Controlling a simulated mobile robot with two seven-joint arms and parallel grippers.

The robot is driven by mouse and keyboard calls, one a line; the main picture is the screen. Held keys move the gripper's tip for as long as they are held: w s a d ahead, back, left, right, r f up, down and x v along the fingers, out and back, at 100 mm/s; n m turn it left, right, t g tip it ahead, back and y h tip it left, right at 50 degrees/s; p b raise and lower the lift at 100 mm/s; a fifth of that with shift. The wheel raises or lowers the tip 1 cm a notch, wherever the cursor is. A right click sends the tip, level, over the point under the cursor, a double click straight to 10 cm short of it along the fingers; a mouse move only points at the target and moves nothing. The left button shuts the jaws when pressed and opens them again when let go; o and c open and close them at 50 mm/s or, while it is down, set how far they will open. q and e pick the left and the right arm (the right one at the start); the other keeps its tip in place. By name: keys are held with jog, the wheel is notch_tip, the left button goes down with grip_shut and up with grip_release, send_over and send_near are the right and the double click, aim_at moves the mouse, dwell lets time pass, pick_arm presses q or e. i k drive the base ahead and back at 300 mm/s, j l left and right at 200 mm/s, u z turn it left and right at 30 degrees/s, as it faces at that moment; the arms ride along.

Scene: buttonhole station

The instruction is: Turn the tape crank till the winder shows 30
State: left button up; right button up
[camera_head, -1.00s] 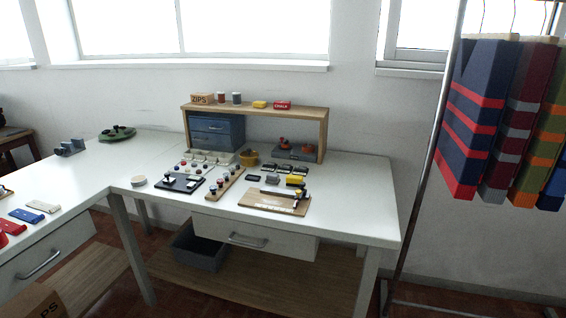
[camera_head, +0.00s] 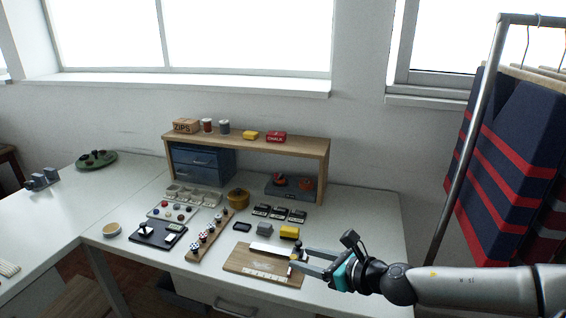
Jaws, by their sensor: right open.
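My right gripper (camera_head: 297,261) is open at the right end of a wooden board (camera_head: 236,262) on the white table. A small yellow and dark piece stands at its fingertips; I cannot tell whether they touch it. A pale strip (camera_head: 268,249) lies along the board. A dark plate (camera_head: 157,235) left of the middle carries a small display (camera_head: 175,227) and a dark upright part with a light base. I cannot tell for certain which piece is the tape crank or winder, and no number is readable. My left gripper is not in view.
A yellow block (camera_head: 289,232) and a grey block (camera_head: 264,230) stand just behind the board. A narrow wooden rack (camera_head: 210,236) holds several spools to its left. A wooden shelf (camera_head: 240,142) spans the back. A clothes rail (camera_head: 466,140) stands at the right.

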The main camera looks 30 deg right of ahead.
aim_at(279, 177)
jog(key=i+l, duration=1.05)
jog(key=l, duration=0.1)
